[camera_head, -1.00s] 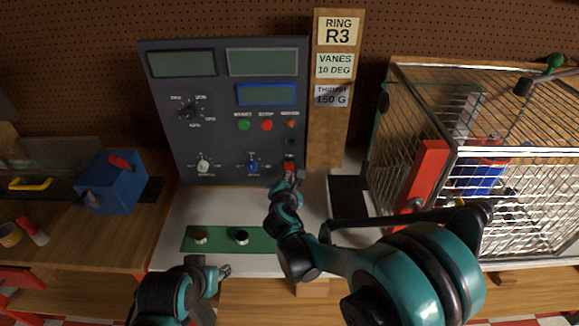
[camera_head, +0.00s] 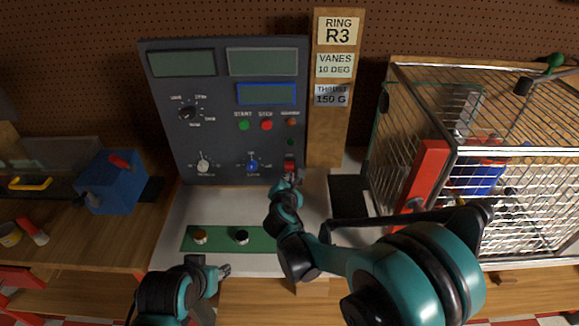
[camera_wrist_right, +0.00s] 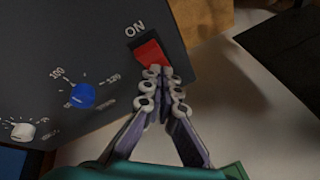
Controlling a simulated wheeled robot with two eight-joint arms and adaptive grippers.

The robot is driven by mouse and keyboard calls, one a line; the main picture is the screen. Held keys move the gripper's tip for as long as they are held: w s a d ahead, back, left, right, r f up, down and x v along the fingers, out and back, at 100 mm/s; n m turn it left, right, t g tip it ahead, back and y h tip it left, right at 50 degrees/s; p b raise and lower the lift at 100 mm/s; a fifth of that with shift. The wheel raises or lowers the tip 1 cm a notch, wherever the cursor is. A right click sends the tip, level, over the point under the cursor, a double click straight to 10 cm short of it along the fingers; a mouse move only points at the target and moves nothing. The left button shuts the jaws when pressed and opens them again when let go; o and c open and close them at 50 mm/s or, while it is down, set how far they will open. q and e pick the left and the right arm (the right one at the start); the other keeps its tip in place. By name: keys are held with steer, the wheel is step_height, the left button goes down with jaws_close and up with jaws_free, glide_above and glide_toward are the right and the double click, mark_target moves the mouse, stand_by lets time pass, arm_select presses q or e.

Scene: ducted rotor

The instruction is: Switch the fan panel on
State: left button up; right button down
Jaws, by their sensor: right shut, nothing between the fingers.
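The dark fan panel (camera_head: 215,125) stands upright at the back of the white bench top. Its red rocker switch (camera_head: 289,164) is at the lower right corner; in the right wrist view the red switch (camera_wrist_right: 150,52) sits under the label "ON". My right gripper (camera_head: 290,178) is shut and empty, its tips at the switch's lower edge; in the right wrist view the fingertips (camera_wrist_right: 158,72) overlap that edge, and I cannot tell if they press it. My left gripper (camera_head: 224,271) is low in front of the bench, away from the panel; its jaws are too small to read.
A blue knob (camera_wrist_right: 82,95) and a white knob (camera_wrist_right: 22,131) are left of the switch. A wooden post with labels (camera_head: 330,130) stands right of the panel. A green strip (camera_head: 215,240) lies in front.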

steer(key=shift+w+r, duration=0.2)
steer(key=shift+w, duration=0.15)
steer(key=shift+w+r, duration=0.2)
steer(key=shift+w, duration=0.25)
stand_by(0.7)
steer(key=shift+s, duration=0.1)
steer(key=shift+s+f, duration=0.4)
steer(key=shift+s, duration=0.35)
steer(key=shift+s, duration=0.1)
steer(key=s, duration=0.1)
steer(key=s+f+b, duration=0.1)
steer(key=s, duration=0.1)
steer(key=s+f+b, duration=0.1)
steer(key=shift+s, duration=0.15)
stand_by(0.3)
